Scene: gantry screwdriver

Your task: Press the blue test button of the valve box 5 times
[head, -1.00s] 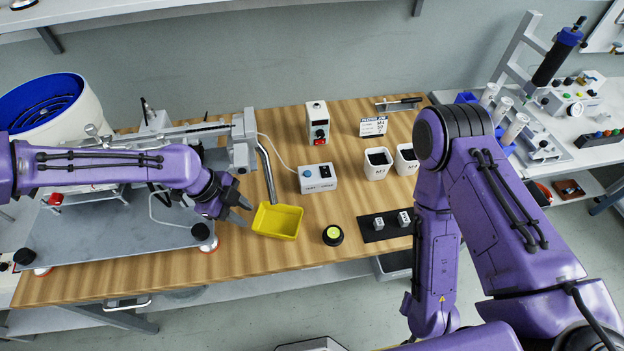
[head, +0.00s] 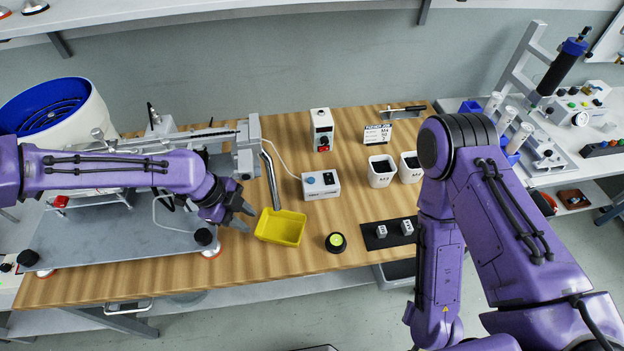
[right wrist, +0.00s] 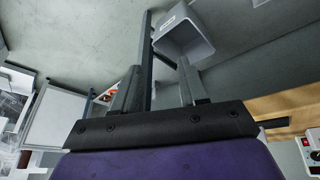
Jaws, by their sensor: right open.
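The valve box is most likely the small light box (head: 321,186) in the middle of the table in the head view. It has a blue button (head: 310,180) and a dark switch or display on top, and a thin cable behind it. My left gripper (head: 243,216) is open and empty, beside the yellow tray and left of and nearer than the box. My right arm stands at the right of the head view, its gripper out of that picture. In the right wrist view my right gripper (right wrist: 158,88) is open, with nothing between its fingers.
A yellow tray (head: 281,228), a round black-and-yellow button (head: 336,242) and a black mat (head: 375,242) lie nearer. In the right wrist view a grey bin (right wrist: 185,35) is beyond the fingers.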

